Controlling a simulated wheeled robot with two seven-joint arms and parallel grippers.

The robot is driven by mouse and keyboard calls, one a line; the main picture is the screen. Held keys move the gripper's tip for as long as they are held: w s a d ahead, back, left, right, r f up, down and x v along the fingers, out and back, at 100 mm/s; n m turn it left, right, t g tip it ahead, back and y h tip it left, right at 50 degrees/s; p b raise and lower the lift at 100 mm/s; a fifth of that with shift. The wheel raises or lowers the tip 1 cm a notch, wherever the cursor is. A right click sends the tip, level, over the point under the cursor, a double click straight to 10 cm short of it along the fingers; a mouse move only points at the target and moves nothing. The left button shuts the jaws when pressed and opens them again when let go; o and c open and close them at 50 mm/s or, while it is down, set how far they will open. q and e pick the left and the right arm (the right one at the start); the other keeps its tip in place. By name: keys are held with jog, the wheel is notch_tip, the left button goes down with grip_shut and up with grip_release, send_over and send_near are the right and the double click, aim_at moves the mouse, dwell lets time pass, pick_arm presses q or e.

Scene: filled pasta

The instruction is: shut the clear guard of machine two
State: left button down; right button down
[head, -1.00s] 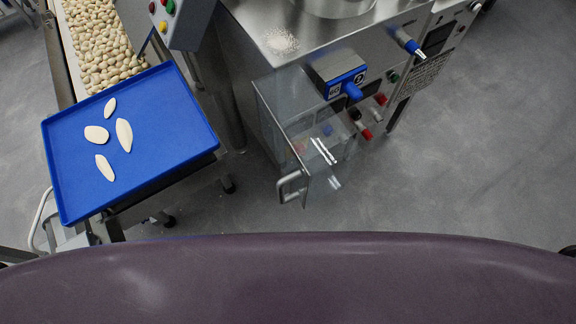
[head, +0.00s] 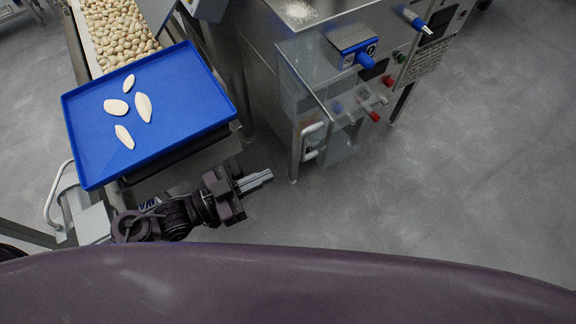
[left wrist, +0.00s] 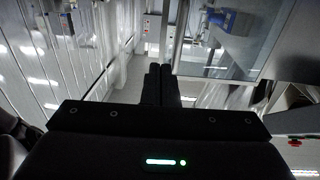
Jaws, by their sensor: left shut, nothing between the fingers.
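The clear guard (head: 338,154) is a see-through panel at the front of a steel machine with a blue block marked with a number, too small to read surely. It stands out from the machine's front; its exact angle is hard to tell. A pale bar handle (head: 311,141) is on its left side. My left gripper (head: 262,179) is shut and empty, below and left of the handle and apart from it, pointing right. In the left wrist view its dark fingers (left wrist: 161,84) are together, with a clear panel (left wrist: 225,66) beyond to the right. My right gripper is not in view.
A blue tray (head: 85,150) with several pale pieces stands left of the machine, above my left arm. A conveyor of filled pasta (head: 115,30) runs behind it. Red and blue knobs (head: 374,116) stick out at the machine's front. The grey floor (head: 460,190) at right is clear.

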aim_at(327, 147)
pick_arm(q)
jog(key=p+x, duration=0.3)
jog(key=x, duration=0.9)
jog(key=shift+w+d, duration=0.15)
jog(key=shift+w, duration=0.1)
jog(key=shift+w+d, duration=0.25)
jog(key=shift+d, duration=0.2)
jog(key=shift+f, duration=0.1)
jog(key=shift+p, duration=0.3)
